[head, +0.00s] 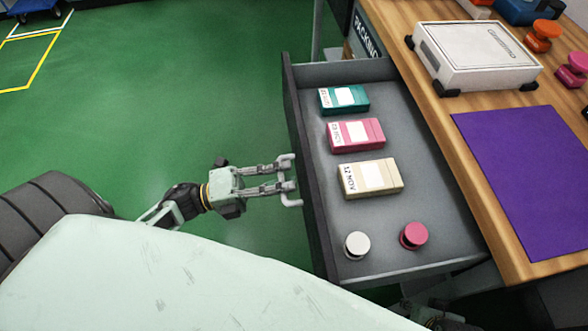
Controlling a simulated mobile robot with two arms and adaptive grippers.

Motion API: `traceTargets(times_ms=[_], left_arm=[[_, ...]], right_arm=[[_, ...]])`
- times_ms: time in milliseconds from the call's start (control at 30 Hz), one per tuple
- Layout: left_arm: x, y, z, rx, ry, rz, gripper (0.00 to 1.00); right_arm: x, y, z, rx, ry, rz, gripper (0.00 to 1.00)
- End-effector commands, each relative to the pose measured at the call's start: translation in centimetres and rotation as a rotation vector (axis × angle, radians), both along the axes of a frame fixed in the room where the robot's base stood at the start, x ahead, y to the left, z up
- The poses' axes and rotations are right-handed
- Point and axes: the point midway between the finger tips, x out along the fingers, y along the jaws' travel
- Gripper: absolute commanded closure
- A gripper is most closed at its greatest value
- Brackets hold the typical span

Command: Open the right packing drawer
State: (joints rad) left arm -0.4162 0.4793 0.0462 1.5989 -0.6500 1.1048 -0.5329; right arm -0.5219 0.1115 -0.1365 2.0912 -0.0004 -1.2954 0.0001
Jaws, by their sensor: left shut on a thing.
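The packing drawer (383,75) is pulled out from under the wooden workbench, and its inside shows. A pale bar handle (291,202) stands on its dark front panel (302,150). My left gripper (284,178) is shut on this handle, reaching it from the left. In the drawer lie a teal box (329,102), a pink box (340,137) and a cream box (354,183). A white round knob-like piece (357,245) and a pink one (414,235) stand near its lower end.
The workbench (440,110) carries a white case (475,55), a purple mat (530,170), and orange (541,36) and pink (572,70) knob-like pieces. A dark panel marked PACKING (366,36) is beyond the drawer. The green floor (180,90) left of the drawer is clear.

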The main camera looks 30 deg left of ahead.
Motion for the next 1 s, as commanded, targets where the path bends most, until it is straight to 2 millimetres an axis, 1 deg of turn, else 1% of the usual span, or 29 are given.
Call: traceTargets(times_ms=[367, 400, 600, 633, 900, 1000], left_arm=[[-0.21, 0.1, -0.17, 0.002, 0.002, -0.001, 1.0], [-0.2, 0.09, -0.17, 0.002, 0.002, -0.001, 0.9], [-0.16, 0.1, -0.13, 0.001, 0.002, -0.001, 0.72], [-0.15, 0.11, -0.1, 0.001, 0.002, -0.001, 0.7], [-0.13, 0.14, -0.06, 0.001, 0.001, 0.0, 0.7], [-0.4, 0.55, -0.18, 0.001, 0.002, 0.001, 0.7]], right_arm=[[-0.07, 0.0, -0.2, -0.001, 0.003, 0.0, 0.6], [-0.08, 0.0, -0.21, 0.0, 0.003, 0.0, 0.6], [-0.06, 0.01, -0.2, 0.0, 0.003, 0.0, 0.6], [-0.07, 0.01, -0.19, 0.0, 0.003, 0.0, 0.6], [0.14, 0.06, -0.04, 0.001, -0.003, 0.001, 0.6], [0.16, 0.06, -0.01, 0.001, -0.004, 0.001, 0.6]])
